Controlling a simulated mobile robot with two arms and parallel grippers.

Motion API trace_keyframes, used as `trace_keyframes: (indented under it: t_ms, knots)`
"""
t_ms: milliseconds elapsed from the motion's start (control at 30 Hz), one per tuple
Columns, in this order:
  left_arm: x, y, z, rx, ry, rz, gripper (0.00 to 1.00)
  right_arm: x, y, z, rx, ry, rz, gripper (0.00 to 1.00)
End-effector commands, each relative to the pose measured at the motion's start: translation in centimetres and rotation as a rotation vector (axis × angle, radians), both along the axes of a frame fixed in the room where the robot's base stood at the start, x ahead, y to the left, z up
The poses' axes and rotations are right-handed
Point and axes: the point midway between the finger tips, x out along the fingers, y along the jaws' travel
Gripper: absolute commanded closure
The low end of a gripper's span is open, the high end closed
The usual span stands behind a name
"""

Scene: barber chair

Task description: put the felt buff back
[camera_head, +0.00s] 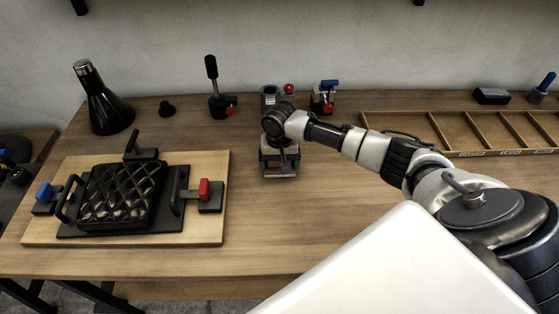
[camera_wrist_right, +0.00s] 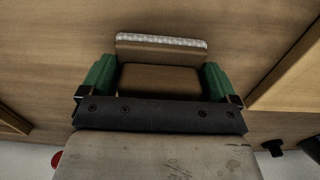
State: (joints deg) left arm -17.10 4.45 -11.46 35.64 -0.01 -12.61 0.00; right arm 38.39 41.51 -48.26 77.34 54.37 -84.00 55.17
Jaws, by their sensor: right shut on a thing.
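My right gripper (camera_head: 279,168), with green fingertips, is over the middle of the wooden bench and points down. In the right wrist view, the gripper (camera_wrist_right: 158,78) is shut on the felt buff (camera_wrist_right: 160,80), a brown block with a pale, fuzzy strip along its far edge. One green finger is on each side of it. In the head view the buff is mostly hidden by the gripper, and its height above the bench is hard to tell. A wooden tray (camera_head: 455,153) with labelled compartments is at the right. My left gripper is out of view.
A quilted black pad (camera_head: 120,195) sits clamped on a pale board (camera_head: 70,240) at the left. A black cone-shaped bottle (camera_head: 103,105) and a black lever stand (camera_head: 219,100) are behind. Bench (camera_head: 270,225) in front is clear.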

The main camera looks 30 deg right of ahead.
Motion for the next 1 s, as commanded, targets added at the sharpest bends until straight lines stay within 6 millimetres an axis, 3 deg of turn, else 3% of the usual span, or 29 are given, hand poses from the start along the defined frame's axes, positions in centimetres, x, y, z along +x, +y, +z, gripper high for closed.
trace_keyframes:
  t_ms: [200, 233, 300, 567, 767, 1000]
  knots:
    - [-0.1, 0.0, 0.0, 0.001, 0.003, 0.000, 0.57, 0.0, 0.0, -0.2, 0.001, 0.001, -0.001, 0.31]
    - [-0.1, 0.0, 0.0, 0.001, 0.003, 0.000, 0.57, 0.0, 0.0, -0.3, 0.001, 0.001, 0.000, 0.08]
    - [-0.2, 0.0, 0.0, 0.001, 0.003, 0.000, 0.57, 0.0, 0.0, -0.3, 0.000, 0.000, 0.000, 0.00]
    - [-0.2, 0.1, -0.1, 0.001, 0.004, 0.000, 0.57, 0.0, 0.0, 0.1, 0.000, 0.000, 0.000, 0.00]
    - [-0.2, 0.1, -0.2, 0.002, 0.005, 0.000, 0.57, 0.1, 0.0, 2.9, 0.002, -0.003, 0.000, 0.00]
    - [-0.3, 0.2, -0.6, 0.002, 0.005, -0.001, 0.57, 0.1, 0.0, 8.1, 0.001, -0.004, -0.001, 0.00]
